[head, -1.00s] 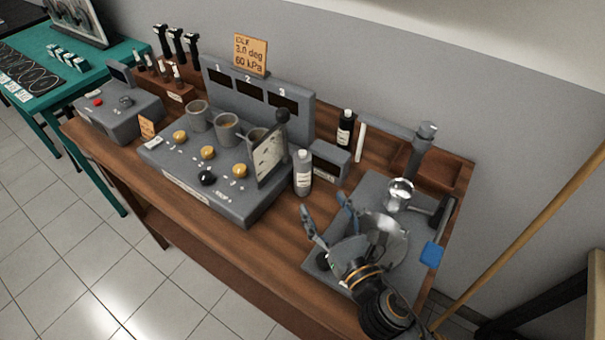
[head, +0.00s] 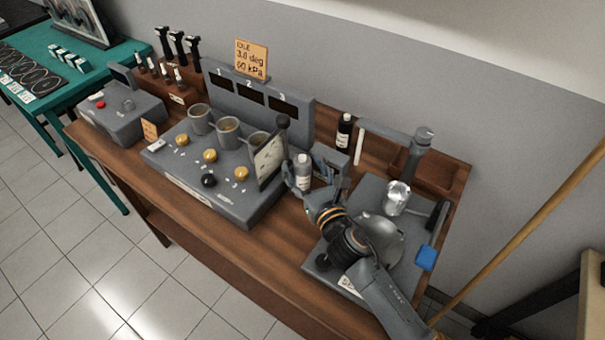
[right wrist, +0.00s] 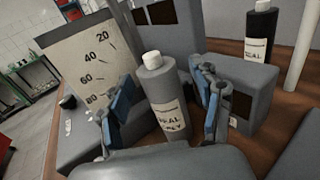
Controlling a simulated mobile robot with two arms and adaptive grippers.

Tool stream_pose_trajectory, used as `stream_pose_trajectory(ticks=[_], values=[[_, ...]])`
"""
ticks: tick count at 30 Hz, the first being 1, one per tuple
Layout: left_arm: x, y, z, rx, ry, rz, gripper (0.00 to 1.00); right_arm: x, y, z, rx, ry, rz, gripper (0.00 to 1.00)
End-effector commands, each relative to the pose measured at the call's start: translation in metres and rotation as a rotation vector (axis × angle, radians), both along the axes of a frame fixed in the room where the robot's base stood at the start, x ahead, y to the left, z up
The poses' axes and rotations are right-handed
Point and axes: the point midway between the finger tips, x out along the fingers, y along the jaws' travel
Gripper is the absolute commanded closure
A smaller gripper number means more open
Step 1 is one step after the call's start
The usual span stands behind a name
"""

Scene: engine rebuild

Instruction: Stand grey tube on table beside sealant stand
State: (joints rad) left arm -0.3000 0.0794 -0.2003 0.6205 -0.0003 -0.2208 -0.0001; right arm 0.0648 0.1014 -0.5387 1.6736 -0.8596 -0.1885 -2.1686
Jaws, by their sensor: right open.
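The grey tube (head: 303,172) is a grey bottle with a white cap and a pale label. It stands upright between the control console and a small grey box (right wrist: 240,92). In the right wrist view the tube (right wrist: 163,100) stands between the two blue-padded fingers. My right gripper (head: 313,176) is open around it, with visible gaps at the sides. The tube's base is hidden by the gripper. A black tube (head: 344,132) with a white cap stands farther back. I cannot tell which item is the sealant stand. My left gripper is not in view.
The grey console (head: 215,190) with knobs, cups and a dial plate (head: 269,160) lies close left of the tube. A grey plate with a metal cup (head: 397,198) and a blue block (head: 426,258) is at right. A bare wood strip (head: 285,240) runs along the front.

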Motion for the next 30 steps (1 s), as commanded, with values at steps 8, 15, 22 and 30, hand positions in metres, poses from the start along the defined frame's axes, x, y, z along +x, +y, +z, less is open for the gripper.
stream_pose_trajectory(ticks=[8, 15, 22, 30], values=[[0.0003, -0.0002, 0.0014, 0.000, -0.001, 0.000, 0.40, 0.0089, 0.0042, -0.0005, -0.001, 0.000, 0.001, 0.35], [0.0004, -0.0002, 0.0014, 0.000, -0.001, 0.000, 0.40, 0.0086, 0.0040, -0.0004, -0.001, 0.000, 0.001, 0.67], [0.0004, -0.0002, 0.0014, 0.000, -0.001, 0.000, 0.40, 0.0087, 0.0040, 0.0005, 0.000, -0.002, 0.001, 1.00], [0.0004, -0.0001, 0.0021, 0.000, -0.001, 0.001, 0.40, 0.0090, 0.0036, 0.0039, -0.002, -0.004, 0.001, 1.00]])
